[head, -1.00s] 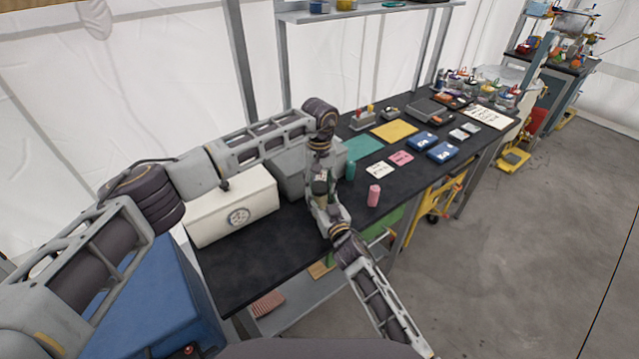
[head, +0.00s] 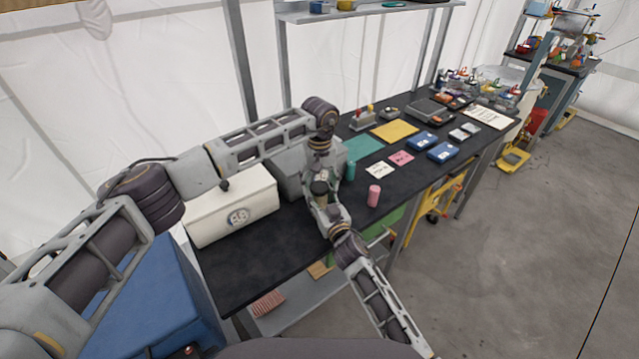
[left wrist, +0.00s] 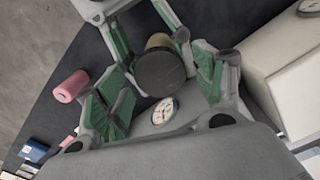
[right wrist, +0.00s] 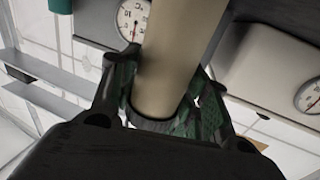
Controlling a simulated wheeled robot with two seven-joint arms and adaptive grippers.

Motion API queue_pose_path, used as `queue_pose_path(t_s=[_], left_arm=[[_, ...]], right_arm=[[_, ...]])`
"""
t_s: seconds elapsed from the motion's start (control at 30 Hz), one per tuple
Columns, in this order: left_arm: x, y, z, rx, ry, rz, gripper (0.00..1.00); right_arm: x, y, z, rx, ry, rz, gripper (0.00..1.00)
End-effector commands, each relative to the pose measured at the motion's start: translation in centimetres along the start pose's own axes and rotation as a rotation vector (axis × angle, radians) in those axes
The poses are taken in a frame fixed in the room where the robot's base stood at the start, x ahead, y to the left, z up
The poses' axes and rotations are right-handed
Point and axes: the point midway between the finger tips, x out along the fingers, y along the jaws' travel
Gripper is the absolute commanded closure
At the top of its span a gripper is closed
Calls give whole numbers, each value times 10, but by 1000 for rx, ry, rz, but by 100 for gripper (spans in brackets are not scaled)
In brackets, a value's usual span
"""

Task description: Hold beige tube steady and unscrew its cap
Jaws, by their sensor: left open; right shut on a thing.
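The beige tube (right wrist: 178,55) runs between the fingers of my right gripper (right wrist: 158,98), which is shut on it. In the left wrist view the tube (left wrist: 158,42) shows only as a short beige part behind its dark round cap (left wrist: 162,73). My left gripper (left wrist: 163,88) is open, with its green-padded fingers on either side of the cap and visible gaps between. In the head view my left gripper (head: 320,172) is above my right gripper (head: 327,212), over the bench; the arms hide most of the tube there.
A pink cylinder (head: 374,195) and a green cylinder (head: 350,169) stand on the black bench (head: 250,258) to the right of the grippers. A white box with a dial (head: 235,205) stands left. Cards and blue boxes lie farther along. The bench's front left is clear.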

Motion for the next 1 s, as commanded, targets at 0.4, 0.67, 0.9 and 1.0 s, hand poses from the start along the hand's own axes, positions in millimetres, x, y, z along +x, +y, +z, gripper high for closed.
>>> queue_pose_path(t_s=[0.4,0.67,0.9,1.0], left_arm=[[-36,0,0,0,2,1,31],[-42,0,0,0,0,0,31],[-43,0,0,3,1,0,34],[-44,0,0,17,1,0,34]], right_arm=[[0,0,0,0,0,0,100],[0,0,0,0,0,0,100],[0,0,0,0,0,0,100],[0,0,0,0,0,0,100]])
